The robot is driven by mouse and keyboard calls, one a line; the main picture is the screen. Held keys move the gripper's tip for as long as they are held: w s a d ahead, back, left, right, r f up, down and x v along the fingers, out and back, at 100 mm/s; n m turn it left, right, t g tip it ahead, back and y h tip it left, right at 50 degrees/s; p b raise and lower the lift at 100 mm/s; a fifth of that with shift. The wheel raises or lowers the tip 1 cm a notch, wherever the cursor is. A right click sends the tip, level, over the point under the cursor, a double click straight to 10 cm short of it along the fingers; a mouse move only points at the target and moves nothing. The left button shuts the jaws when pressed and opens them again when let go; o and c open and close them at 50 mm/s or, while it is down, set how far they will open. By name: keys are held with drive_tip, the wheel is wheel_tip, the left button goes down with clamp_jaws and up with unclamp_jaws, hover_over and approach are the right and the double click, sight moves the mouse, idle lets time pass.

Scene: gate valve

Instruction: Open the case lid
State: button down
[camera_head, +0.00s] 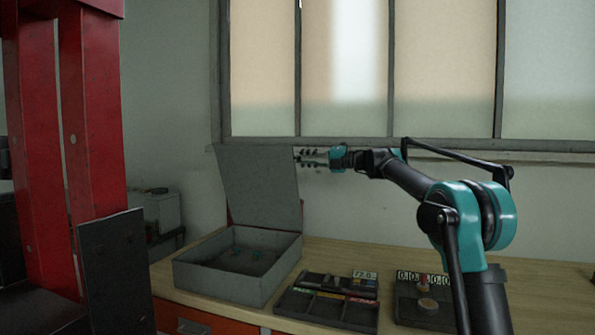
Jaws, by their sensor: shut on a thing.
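The grey case (228,286) stands on the wooden bench, with its inside and a few small items at its bottom in view. Its lid (258,186) is raised, roughly upright and leaning back a little toward the wall. My gripper (301,157) is at the lid's upper right corner, with its fingers pointing left. It is shut at the lid's edge; the exact contact is too small to make out.
A dark divided tray (327,306) and a box with a knob (427,303) stand on the bench (540,300) right of the case. A red frame (92,140) rises at the left. The window wall is close behind the lid.

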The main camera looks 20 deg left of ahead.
drive_tip(key=w+r+m, duration=0.1)
drive_tip(key=w+m, duration=0.1)
drive_tip(key=w, duration=0.4)
drive_tip(key=shift+d+r, duration=0.15)
drive_tip(key=shift+d, duration=0.1)
drive_tip(key=shift+w, duration=0.1)
drive_tip(key=c, duration=1.4)
unclamp_jaws()
drive_tip(key=shift+c, duration=0.2)
drive_tip(key=d, duration=1.2)
drive_tip(key=shift+s, duration=0.45)
drive_tip(key=shift+s, duration=0.1)
